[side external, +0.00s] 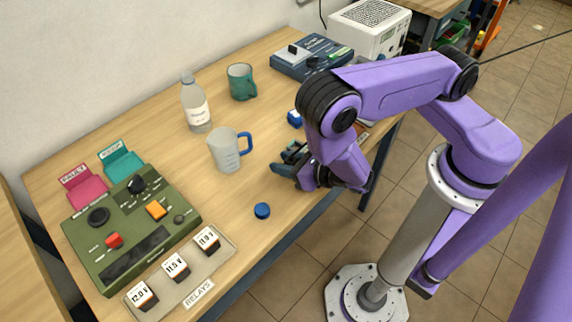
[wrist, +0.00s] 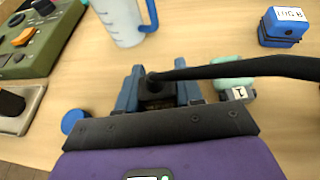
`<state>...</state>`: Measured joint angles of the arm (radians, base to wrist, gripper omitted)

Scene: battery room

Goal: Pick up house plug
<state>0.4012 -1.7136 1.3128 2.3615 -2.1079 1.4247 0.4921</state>
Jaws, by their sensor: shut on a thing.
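My gripper (wrist: 157,90) points down at the wooden table near its front edge, and in the side view (side external: 288,168) it is low over the tabletop. Its two blue fingers are shut on a dark object (wrist: 153,83) that I take to be the house plug. A thick black strip, perhaps its cord, runs from it to the right edge of the wrist view. The plug's lower part is hidden by the gripper body, and its prongs cannot be seen. I cannot tell whether it touches the table.
A measuring jug (side external: 226,150) stands behind my gripper. A blue cap (side external: 262,211) lies in front. A blue block (wrist: 282,27) and a mint-green piece (wrist: 236,88) are to the right in the wrist view. A green control panel (side external: 130,230) and relay tray (side external: 218,262) lie left.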

